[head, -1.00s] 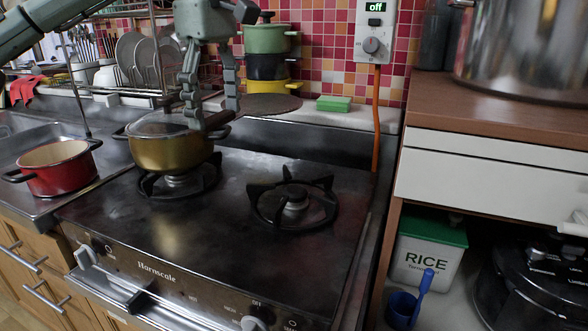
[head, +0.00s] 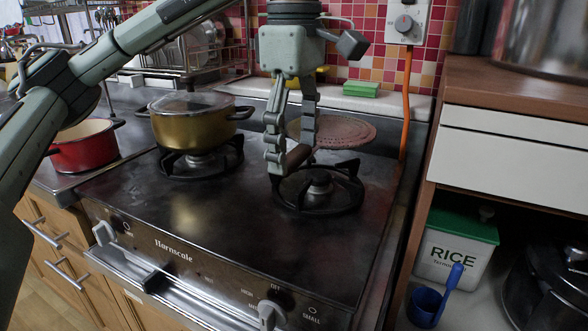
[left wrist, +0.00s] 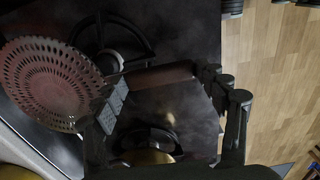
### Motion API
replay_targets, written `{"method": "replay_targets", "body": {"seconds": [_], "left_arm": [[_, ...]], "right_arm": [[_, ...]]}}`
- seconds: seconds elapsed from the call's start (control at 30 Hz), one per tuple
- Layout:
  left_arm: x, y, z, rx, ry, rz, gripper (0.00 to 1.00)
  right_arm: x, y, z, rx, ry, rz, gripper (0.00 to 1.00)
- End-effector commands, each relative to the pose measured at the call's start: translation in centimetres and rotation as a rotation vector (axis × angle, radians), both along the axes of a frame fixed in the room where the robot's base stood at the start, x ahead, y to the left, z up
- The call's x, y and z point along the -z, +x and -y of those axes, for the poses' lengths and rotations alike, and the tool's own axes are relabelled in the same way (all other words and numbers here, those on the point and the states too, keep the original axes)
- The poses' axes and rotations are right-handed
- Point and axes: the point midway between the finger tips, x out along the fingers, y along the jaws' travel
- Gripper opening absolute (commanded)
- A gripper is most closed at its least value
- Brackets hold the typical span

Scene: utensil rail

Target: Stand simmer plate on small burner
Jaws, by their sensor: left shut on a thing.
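The simmer plate is a round, perforated, reddish-brown disc (head: 345,131) with a brown handle (head: 297,158). My left gripper (head: 290,162) is shut on the handle and holds the plate roughly level. In the head view the disc shows just behind and above the small burner (head: 320,187), the right-hand one, whose black grate is bare. In the left wrist view the disc (left wrist: 48,82) lies to the left of the burner grate (left wrist: 118,42), overlapping its edge. The handle (left wrist: 160,76) spans between the fingers. The gap between disc and grate is hard to judge. My right gripper is out of view.
A gold lidded pot (head: 193,122) stands on the left burner, and a red pot (head: 85,146) stands left of the hob. A green sponge (head: 361,89) lies on the back ledge. An orange cable (head: 407,100) hangs at the right. The hob's front is clear.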

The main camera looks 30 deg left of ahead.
Motion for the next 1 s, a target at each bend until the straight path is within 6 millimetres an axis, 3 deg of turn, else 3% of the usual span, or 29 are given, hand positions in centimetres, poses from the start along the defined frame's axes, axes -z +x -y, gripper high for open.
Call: {"method": "replay_targets", "body": {"seconds": [0.27, 0.6, 1.0], "left_arm": [[3.4, 0.0, -0.1, -0.002, -0.001, 0.001, 0.36], [3.8, 0.0, -0.1, -0.001, -0.001, 0.001, 0.36], [4.4, 0.0, -0.1, -0.001, 0.000, 0.000, 0.36]], "right_arm": [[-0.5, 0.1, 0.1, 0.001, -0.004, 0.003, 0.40], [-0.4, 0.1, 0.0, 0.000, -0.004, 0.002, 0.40], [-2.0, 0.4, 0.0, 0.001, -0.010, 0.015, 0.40]]}}
